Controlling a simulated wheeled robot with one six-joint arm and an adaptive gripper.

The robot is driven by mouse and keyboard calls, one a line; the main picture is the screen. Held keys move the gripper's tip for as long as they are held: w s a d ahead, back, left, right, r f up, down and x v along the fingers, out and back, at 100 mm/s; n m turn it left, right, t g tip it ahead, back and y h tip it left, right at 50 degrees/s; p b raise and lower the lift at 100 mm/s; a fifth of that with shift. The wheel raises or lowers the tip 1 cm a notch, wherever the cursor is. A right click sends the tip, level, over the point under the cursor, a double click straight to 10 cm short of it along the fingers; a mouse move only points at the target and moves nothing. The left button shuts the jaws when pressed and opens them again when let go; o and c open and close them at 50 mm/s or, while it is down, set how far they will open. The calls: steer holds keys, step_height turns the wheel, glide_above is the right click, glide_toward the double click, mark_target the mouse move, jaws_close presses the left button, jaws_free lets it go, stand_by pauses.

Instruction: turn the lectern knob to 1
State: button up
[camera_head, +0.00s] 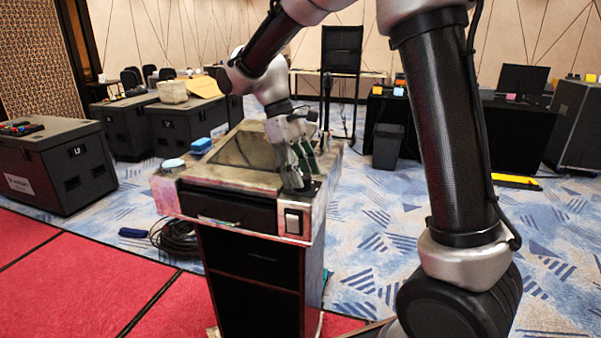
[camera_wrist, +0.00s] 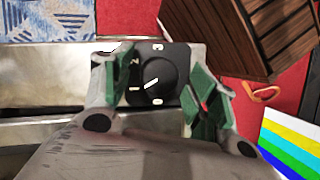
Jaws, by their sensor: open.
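The lectern (camera_head: 230,178) stands in the middle of the head view. My gripper (camera_head: 298,172) is over its front right corner and points down. In the wrist view my gripper (camera_wrist: 157,88) is open, with one green-padded finger on each side of the round black knob (camera_wrist: 155,74). The knob sits on a small black plate (camera_wrist: 170,50) with white marks around it. A white pointer line on the knob slants toward the lower left, toward the plate's left side. The marks are small and partly hard to read. In the head view the fingers hide most of the knob.
A white rocker switch (camera_head: 294,222) is on the lectern's front, below the plate. Black cases (camera_head: 50,165) stand at left, a bin (camera_head: 387,146) at right.

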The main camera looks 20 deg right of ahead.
steer(key=v, duration=1.2)
steer(key=shift+m+t+y, duration=0.3)
steer(key=shift+m+t, duration=0.1)
steer(key=shift+t, duration=0.1)
steer(key=f, duration=0.4)
steer(key=shift+w+a+f, duration=0.15)
steer(key=shift+a, duration=0.2)
steer(key=shift+s+d+f+m, duration=0.3)
steer(key=shift+s+d+f, duration=0.2)
steer(key=shift+s+d, duration=0.25)
steer(key=s+d+m+t+y, duration=0.1)
steer(key=s+d+m+t, duration=0.2)
steer(key=s+d, duration=0.5)
steer(key=s+d+m+t+y, duration=0.1)
steer(key=s+d+m+t, duration=0.2)
steer(key=s+d, duration=0.6)
steer(key=s+t, duration=0.1)
steer(key=s, duration=0.4)
steer(key=shift+r, duration=0.15)
